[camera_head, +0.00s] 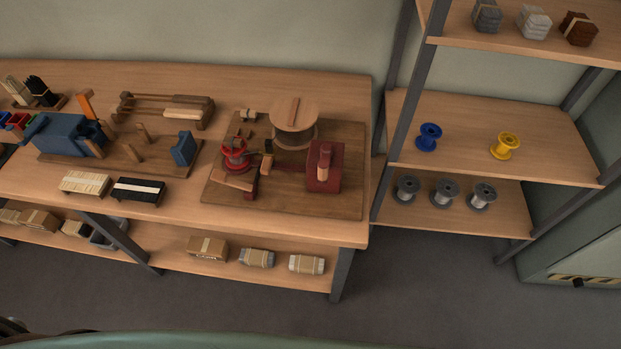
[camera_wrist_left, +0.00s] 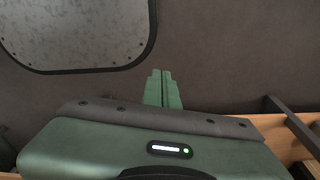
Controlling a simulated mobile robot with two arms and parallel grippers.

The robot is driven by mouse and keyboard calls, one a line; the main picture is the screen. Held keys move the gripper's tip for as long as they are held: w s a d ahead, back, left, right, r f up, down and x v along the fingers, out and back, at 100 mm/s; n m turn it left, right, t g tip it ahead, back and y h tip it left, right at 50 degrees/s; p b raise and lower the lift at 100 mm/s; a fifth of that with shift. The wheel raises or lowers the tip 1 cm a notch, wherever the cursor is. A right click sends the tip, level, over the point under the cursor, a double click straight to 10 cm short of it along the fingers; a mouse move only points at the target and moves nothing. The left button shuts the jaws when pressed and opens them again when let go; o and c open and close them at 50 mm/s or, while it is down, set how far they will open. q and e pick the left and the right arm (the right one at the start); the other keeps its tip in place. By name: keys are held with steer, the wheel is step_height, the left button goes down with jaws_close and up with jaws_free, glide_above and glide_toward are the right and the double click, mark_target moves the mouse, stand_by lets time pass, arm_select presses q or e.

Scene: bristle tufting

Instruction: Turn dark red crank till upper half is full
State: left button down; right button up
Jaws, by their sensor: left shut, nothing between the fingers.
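A machine with dark red parts stands on a brown wooden board (camera_head: 340,205) at the right end of the workbench. A dark red block (camera_head: 330,181) with an upright wooden grip (camera_head: 323,162) is at its right. A dark red arm with a wooden bar (camera_head: 233,181) is at its front left; which part is the crank I cannot tell for sure. A round wooden drum (camera_head: 294,114) stands behind, its fill unclear. A bright red spool (camera_head: 234,154) sits at the left. My left gripper (camera_wrist_left: 163,88) is shut and empty in the left wrist view, away from the machine. My right gripper is not in view.
A blue clamp-like machine (camera_head: 67,134) and bristle bundles (camera_head: 85,184) occupy the bench's left. A shelf rack on the right holds a blue spool (camera_head: 429,137), a yellow spool (camera_head: 506,146) and grey spools (camera_head: 445,192). Packages lie under the bench. The floor in front is clear.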

arm_select(q)
steer(key=w+d+r+b, duration=0.1)
steer(key=w+d+r, duration=0.1)
steer(key=w+r, duration=0.75)
steer(key=w+d+r+n+t+h+b, duration=0.15)
steer(key=w+r, duration=0.25)
steer(key=r, duration=0.7)
steer(key=w+d+r+m+t+b, duration=0.15)
steer(key=w+r, duration=0.25)
steer(key=r, duration=0.6)
steer(key=w+d+r+n+t+h, duration=0.3)
steer(key=d+r, duration=0.1)
steer(key=r, duration=0.2)
steer(key=w+d+r+n+t+h, duration=0.3)
steer(key=w+r+h, duration=0.1)
steer(key=r, duration=0.3)
steer(key=w+a+r+n+t+h, duration=0.1)
steer(key=w+a+r+n+t, duration=0.1)
steer(key=a+r+n+t, duration=0.45)
steer(key=w+d+f+n+g+p, duration=0.1)
steer(key=w+d+p, duration=0.3)
steer(key=w+d, duration=0.5)
steer(key=shift+w+d+f+g+p, duration=0.15)
steer(key=shift+w+d+g+p, duration=0.2)
steer(key=shift+d, duration=0.9)
steer(key=shift+n, duration=0.25)
